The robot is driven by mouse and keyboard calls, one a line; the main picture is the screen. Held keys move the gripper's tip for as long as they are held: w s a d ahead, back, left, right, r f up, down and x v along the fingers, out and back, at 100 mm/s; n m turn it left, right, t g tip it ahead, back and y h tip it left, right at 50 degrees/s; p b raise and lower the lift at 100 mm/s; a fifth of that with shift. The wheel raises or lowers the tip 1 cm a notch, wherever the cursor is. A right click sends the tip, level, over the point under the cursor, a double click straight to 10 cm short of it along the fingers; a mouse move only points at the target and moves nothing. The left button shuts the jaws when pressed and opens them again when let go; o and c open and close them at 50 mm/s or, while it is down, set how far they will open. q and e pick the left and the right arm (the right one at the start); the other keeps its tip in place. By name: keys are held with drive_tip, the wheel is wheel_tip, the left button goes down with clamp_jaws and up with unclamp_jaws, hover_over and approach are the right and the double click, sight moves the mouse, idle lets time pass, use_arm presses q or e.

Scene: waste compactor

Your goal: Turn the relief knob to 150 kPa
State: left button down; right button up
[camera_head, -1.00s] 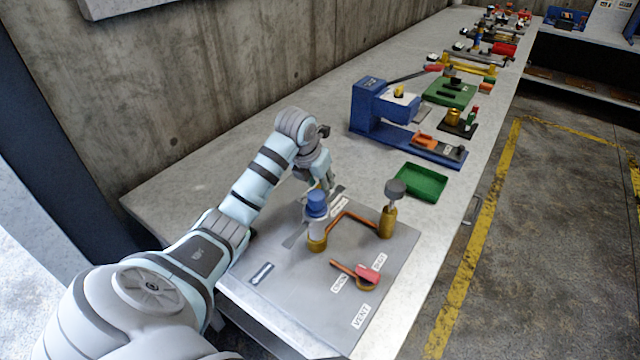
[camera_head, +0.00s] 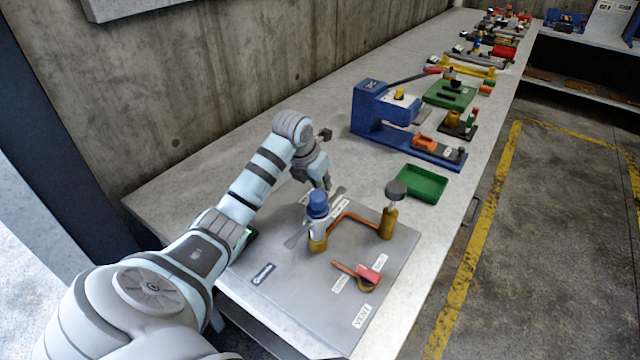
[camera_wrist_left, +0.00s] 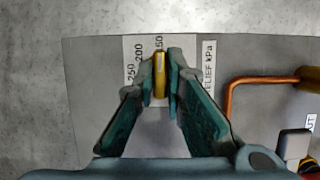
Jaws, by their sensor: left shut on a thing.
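In the left wrist view, my left gripper (camera_wrist_left: 162,78) is shut on the yellow relief knob (camera_wrist_left: 160,68), a narrow upright bar between the teal fingertips. The knob's upper end is just below the 150 mark of the white scale (camera_wrist_left: 139,48). The 200 and 250 marks are to its left. A RELIEF kPa label (camera_wrist_left: 209,68) is to the right. In the head view, the left gripper (camera_head: 325,182) reaches down over the grey panel (camera_head: 290,305), behind a blue-capped valve (camera_head: 318,205), and the knob is hidden. My right gripper is not in view.
A copper pipe (camera_head: 352,216) joins the blue-capped valve to a brass fitting with a grey top (camera_head: 388,215). A red-handled vent lever (camera_head: 368,273) is nearer on the panel. A green tray (camera_head: 420,182) and blue press (camera_head: 370,110) stand farther along the bench.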

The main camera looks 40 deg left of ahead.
use_arm(q)
drive_tip(key=c, duration=1.7)
unclamp_jaws()
drive_tip(key=shift+o, duration=0.2)
drive_tip(key=v, duration=1.2)
